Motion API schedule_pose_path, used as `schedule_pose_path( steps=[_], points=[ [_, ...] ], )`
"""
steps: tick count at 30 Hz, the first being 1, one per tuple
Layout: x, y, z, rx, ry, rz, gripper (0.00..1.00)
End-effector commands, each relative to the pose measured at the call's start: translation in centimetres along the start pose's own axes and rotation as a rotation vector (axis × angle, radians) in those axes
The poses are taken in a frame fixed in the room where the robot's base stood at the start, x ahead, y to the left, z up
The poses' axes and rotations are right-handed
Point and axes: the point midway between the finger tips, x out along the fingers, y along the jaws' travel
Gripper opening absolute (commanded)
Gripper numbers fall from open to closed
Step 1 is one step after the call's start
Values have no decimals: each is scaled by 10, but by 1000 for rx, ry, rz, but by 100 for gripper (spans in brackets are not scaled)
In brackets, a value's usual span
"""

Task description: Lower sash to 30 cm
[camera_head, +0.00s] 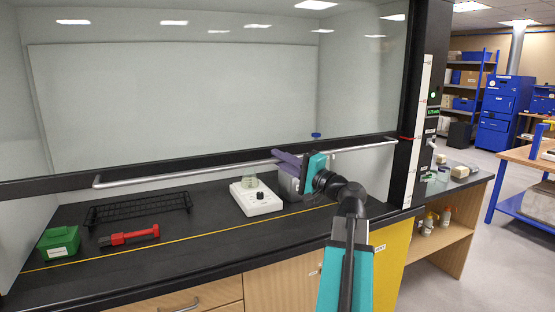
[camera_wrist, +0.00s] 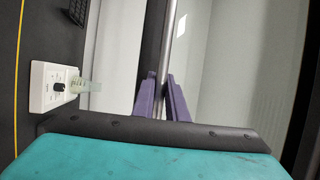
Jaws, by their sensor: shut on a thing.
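The fume hood sash (camera_head: 200,90) is a clear pane with a black bottom rail (camera_head: 60,182), standing partly raised above the worktop. A silver handle bar (camera_head: 200,171) runs along the rail; it also shows in the wrist view (camera_wrist: 168,45). My gripper (camera_head: 283,158) has its purple fingers (camera_wrist: 162,92) shut on this bar, right of its middle. A white vertical scale (camera_head: 419,130) stands on the right post, with a red mark (camera_head: 406,137) near the rail's height. Its numbers are too small to read.
Under the sash on the black worktop are a green box (camera_head: 59,242), a red tool (camera_head: 130,235), a black rack (camera_head: 138,209) and a white stirrer plate (camera_head: 255,198) with a beaker (camera_head: 250,181). A yellow line (camera_head: 180,239) runs along the worktop's front.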

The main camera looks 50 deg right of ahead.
Motion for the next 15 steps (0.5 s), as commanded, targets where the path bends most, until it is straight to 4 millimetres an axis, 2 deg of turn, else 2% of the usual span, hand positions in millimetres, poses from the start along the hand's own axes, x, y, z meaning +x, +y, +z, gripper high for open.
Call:
schedule_pose_path(
  steps=[5,6,9,15],
  points=[
    [0,0,0,-1,-2,2,0],
    [0,0,0,-1,-2,1,17],
    [0,0,0,0,-1,1,31],
    [0,-1,0,0,-1,0,31]
  ],
)
